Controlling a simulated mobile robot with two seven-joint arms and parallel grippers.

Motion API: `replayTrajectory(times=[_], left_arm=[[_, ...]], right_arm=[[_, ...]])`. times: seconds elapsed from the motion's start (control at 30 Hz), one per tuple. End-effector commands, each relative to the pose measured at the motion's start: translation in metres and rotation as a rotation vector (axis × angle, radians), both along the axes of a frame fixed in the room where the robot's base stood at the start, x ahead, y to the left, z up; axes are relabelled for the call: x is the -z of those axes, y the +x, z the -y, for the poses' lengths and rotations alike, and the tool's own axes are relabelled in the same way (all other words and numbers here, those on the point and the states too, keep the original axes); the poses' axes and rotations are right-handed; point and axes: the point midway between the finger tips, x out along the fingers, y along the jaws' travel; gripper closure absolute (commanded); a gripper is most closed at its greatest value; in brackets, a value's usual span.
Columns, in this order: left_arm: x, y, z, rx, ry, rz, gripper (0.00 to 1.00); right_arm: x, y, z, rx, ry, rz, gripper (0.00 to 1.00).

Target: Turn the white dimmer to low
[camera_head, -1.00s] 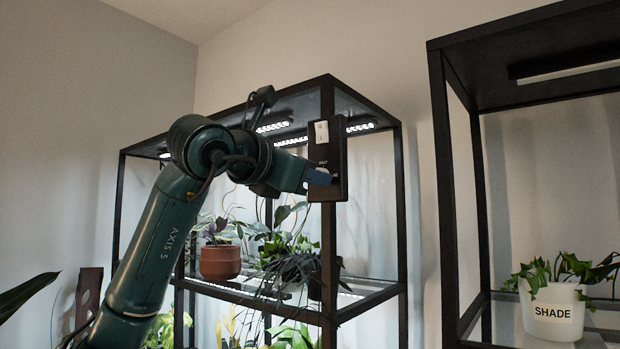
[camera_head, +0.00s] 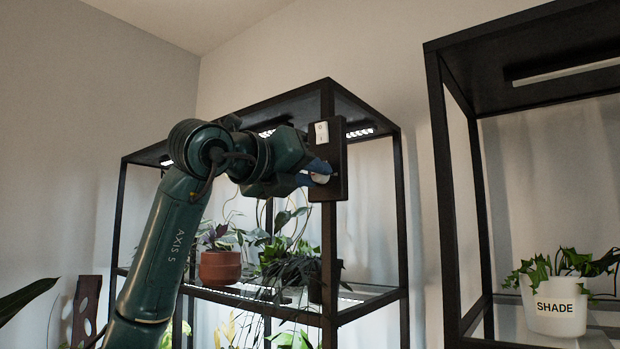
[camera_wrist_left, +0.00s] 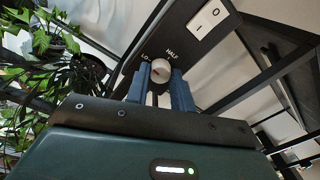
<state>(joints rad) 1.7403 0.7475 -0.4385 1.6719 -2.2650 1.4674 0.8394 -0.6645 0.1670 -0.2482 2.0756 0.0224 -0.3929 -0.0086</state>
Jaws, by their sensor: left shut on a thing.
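The white dimmer (camera_head: 321,179) is a round knob low on a black control panel (camera_head: 338,150) fixed to the shelf's front post. In the left wrist view the knob (camera_wrist_left: 161,68) sits between the two blue fingertips of my left gripper (camera_wrist_left: 160,80), which is shut on it. In the head view the left gripper (camera_head: 314,173) reaches it from the left, one finger above the other. The panel letters "HALF" and part of "LO" show near the knob. I cannot tell clearly where the knob points. My right gripper is not in view.
A white rocker switch (camera_head: 321,132) is above the knob on the panel. The black shelf (camera_head: 327,240) holds a terracotta pot (camera_head: 220,267) and several plants under lit lamps (camera_head: 360,132). A second shelf (camera_head: 440,200) at right holds a white "SHADE" pot (camera_head: 554,306).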

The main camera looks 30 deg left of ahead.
Motion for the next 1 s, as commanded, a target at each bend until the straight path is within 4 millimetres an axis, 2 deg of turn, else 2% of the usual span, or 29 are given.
replayTrajectory(times=[0.3, 0.83, 0.87, 1.0], left_arm=[[0.0025, 0.0006, 0.0016, 0.002, -0.117, -0.016, 0.99], [0.0023, 0.0007, 0.0016, 0.003, -0.140, -0.017, 0.99], [0.0024, 0.0007, 0.0016, 0.003, -0.140, -0.018, 0.76], [0.0018, 0.0005, 0.0013, 0.002, -0.140, -0.017, 0.64]], right_arm=[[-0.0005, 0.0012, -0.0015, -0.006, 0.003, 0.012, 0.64], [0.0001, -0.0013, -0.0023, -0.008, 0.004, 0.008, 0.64], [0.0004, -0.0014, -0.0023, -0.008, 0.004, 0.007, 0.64], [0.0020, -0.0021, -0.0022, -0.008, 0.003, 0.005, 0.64]])
